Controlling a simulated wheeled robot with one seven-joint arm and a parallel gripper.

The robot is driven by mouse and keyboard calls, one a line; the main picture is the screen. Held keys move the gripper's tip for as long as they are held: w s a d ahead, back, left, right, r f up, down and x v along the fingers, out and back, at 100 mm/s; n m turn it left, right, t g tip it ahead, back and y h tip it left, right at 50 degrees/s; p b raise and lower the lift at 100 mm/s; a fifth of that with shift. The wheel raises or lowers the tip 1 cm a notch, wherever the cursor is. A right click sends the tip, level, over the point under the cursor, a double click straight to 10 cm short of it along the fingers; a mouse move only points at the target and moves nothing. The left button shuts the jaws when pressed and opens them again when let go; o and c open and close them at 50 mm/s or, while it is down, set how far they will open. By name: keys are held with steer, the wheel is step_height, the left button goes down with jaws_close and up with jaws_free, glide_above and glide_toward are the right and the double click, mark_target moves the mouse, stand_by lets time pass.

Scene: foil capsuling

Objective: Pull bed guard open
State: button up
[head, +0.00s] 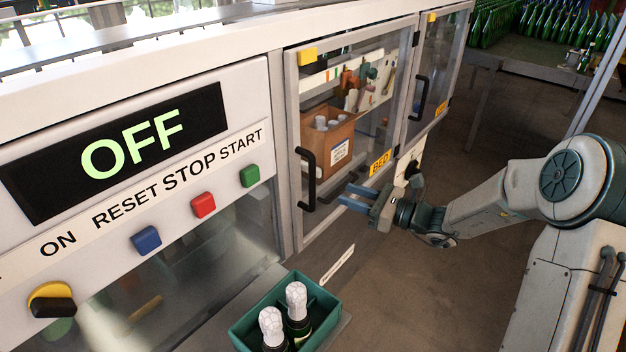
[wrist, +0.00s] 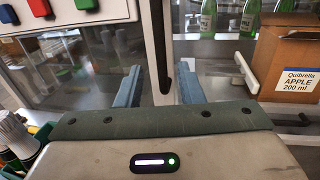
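The bed guard (head: 296,95) is a clear framed door with a yellow BED label (head: 380,162); it looks shut. Its black vertical handle (head: 307,180) is on the door's left side. My gripper (head: 345,196) is in front of the door, to the right of the handle in the head view, with its blue fingers pointing at it. In the wrist view my gripper (wrist: 158,88) is open and empty. The handle (wrist: 160,50) shows in line with the gap between the fingers, ahead of them. Whether it touches either finger cannot be told.
Behind the guard is a cardboard box (head: 328,138) with bottles. A second guarded door (head: 440,70) is to the right. The panel at left reads OFF (head: 130,145). A green crate (head: 250,335) with foil-topped bottles stands below. The floor (head: 420,265) before the doors is clear.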

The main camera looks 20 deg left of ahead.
steer(key=p, duration=0.3)
glide_above(313, 206)
steer(key=shift+w+a, duration=0.25)
steer(key=shift+w, duration=0.1)
steer(key=shift+d, duration=0.1)
jaws_close()
